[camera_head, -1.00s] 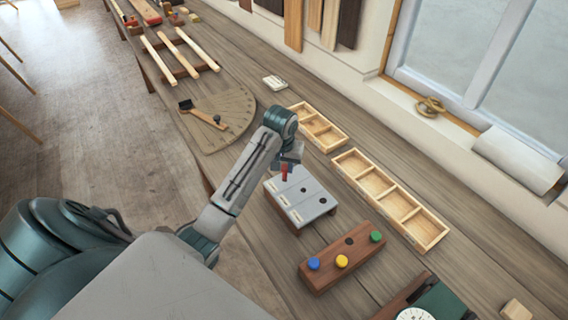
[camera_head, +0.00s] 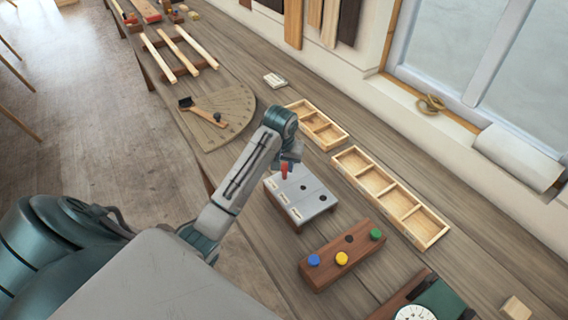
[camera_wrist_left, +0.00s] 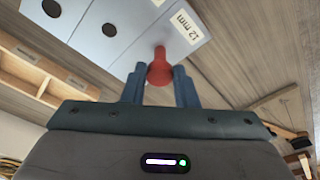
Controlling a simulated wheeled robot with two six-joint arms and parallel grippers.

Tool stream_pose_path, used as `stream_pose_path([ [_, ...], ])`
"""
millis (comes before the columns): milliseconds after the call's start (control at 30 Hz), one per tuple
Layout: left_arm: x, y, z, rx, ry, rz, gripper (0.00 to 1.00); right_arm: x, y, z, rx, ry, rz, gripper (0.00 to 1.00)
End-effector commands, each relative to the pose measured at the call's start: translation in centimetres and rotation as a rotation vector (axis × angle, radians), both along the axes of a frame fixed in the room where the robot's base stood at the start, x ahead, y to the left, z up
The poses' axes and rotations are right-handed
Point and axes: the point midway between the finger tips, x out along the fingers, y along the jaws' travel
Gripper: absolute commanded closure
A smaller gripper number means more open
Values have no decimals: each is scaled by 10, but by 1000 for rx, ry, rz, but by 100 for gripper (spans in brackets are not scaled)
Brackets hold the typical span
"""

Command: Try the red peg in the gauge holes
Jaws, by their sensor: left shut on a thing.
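My left gripper (camera_head: 287,165) is above the far end of the grey gauge plate (camera_head: 303,198). It is shut on the red peg (camera_head: 285,171), which also shows between the two blue fingers in the left wrist view (camera_wrist_left: 159,68). The peg's narrow end meets the plate beside the "12 mm" label (camera_wrist_left: 182,28). I cannot tell how deep it sits in a hole there. Two dark open holes show in the rest of the plate, one of them here (camera_wrist_left: 109,30). My right gripper is not in view.
A wooden peg block (camera_head: 325,272) holds blue, yellow and green pegs and has one empty hole. Divided wooden trays (camera_head: 432,233) lie behind the gauge.

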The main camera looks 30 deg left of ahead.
Motion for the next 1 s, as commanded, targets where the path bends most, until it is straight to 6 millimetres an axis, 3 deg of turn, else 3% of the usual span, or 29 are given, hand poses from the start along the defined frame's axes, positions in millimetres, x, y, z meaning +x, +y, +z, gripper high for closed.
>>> stream_pose_path([
  [700,0,0,32,0,0,0,100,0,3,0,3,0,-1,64],
  [1000,0,0,33,0,0,0,100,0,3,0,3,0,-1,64],
])
